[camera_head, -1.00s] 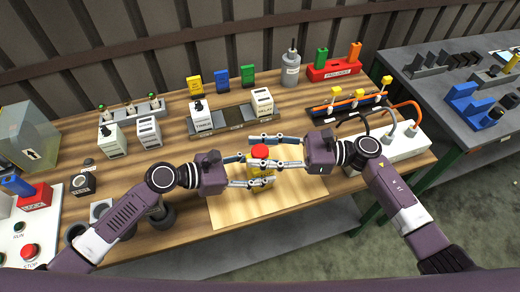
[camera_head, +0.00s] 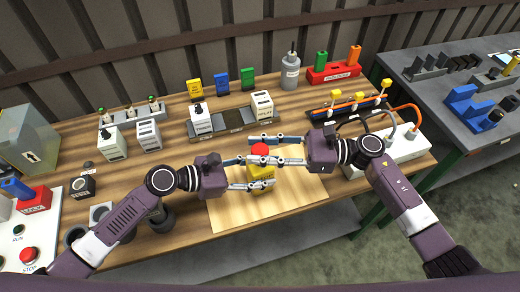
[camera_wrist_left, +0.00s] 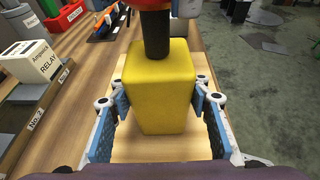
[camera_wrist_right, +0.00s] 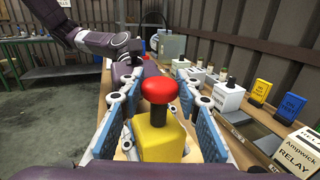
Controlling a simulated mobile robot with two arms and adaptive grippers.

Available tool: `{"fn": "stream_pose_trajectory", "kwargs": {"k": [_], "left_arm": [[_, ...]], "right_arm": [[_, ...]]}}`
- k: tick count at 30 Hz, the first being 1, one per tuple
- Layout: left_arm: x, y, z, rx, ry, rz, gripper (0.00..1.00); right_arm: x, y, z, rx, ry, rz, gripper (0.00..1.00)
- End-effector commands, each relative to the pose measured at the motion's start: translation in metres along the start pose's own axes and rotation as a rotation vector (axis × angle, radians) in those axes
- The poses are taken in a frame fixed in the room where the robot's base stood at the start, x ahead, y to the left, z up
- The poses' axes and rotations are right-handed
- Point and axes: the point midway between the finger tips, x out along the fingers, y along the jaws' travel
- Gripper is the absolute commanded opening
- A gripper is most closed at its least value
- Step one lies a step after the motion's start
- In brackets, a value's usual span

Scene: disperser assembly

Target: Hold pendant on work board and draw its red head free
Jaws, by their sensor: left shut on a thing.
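The pendant is a yellow block (camera_wrist_left: 160,90) with a black stem (camera_wrist_left: 156,35) and a red mushroom head (camera_wrist_right: 160,90). It stands upright over the pale work board (camera_head: 300,190). My left gripper (camera_head: 265,174) is shut on the yellow body, one finger on each side, as the left wrist view (camera_wrist_left: 160,100) shows. My right gripper (camera_wrist_right: 158,80) is open around the red head, with its fingers to either side. The head shows above the body with the dark stem between them. In the head view the near right finger partly hides the pendant below the red head (camera_head: 260,148).
Behind the board are a relay box (camera_head: 262,104), a dark rail tray (camera_head: 232,122) and a fixture with orange cables (camera_head: 350,103). A white block (camera_head: 405,145) stands to the right. The board's right part is clear. A control panel (camera_head: 45,225) is at the left.

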Motion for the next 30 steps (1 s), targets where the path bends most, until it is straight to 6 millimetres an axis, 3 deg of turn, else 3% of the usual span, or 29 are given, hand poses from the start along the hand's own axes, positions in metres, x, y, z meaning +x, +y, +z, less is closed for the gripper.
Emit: {"fn": "stream_pose_trajectory", "kwargs": {"k": [4, 15, 30], "left_arm": [[0.0, 0.0, -0.003, -0.001, 0.005, 0.0, 0.04], [0.0, -0.001, -0.003, -0.002, 0.005, -0.001, 0.04], [0.0, -0.001, -0.002, -0.002, 0.004, -0.002, 0.04]], "right_arm": [[0.0, -0.001, 0.003, -0.003, -0.005, 0.001, 0.47], [-0.006, -0.001, 0.001, -0.002, -0.001, -0.001, 0.47], [-0.1, -0.001, 0.001, -0.002, -0.001, -0.002, 0.47]]}}
